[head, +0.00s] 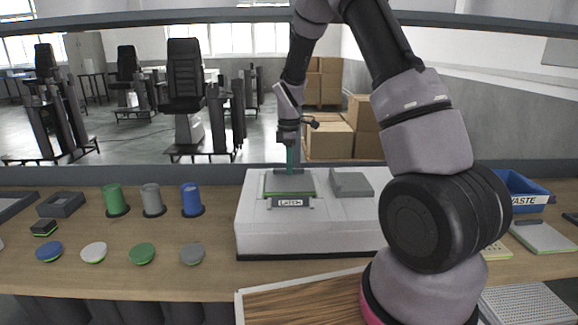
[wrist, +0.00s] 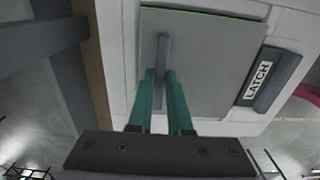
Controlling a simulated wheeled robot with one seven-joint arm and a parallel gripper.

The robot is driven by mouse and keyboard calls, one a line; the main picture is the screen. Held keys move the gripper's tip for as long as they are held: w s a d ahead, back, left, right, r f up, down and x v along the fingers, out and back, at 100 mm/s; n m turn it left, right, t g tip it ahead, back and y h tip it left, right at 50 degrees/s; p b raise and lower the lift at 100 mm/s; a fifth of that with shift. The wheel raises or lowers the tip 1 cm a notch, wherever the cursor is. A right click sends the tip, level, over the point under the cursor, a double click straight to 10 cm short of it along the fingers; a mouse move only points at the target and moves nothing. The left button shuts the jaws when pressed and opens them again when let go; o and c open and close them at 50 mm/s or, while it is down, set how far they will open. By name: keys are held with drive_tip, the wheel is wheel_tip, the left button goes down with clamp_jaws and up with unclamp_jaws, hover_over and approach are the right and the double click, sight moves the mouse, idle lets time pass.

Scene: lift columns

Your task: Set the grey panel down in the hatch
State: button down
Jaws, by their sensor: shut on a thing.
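The grey panel (head: 305,184) has a green edge and a raised bar handle (wrist: 163,60). It lies level at the left part of the white box top (head: 342,213), behind the block marked LATCH (head: 291,202). My gripper (head: 290,170) points down from above, its teal fingers shut on the bar handle. In the wrist view my gripper (wrist: 160,78) covers part of the handle, and the grey panel (wrist: 207,65) fills the middle, beside the LATCH block (wrist: 267,79). The hatch opening is hidden under the panel; I cannot tell whether the panel is seated or slightly above.
A second grey slab (head: 350,184) lies on the box to the right. Green (head: 115,200), grey (head: 152,200) and blue (head: 191,199) cups stand on the wooden bench at left, with several coloured discs in front. A blue WASTE bin (head: 522,190) stands at far right.

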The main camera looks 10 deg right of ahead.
drive_tip(key=shift+f, duration=0.3)
idle(0.5)
drive_tip(key=c, duration=0.8)
unclamp_jaws()
drive_tip(key=shift+o, duration=0.2)
drive_tip(key=shift+r, duration=3.5)
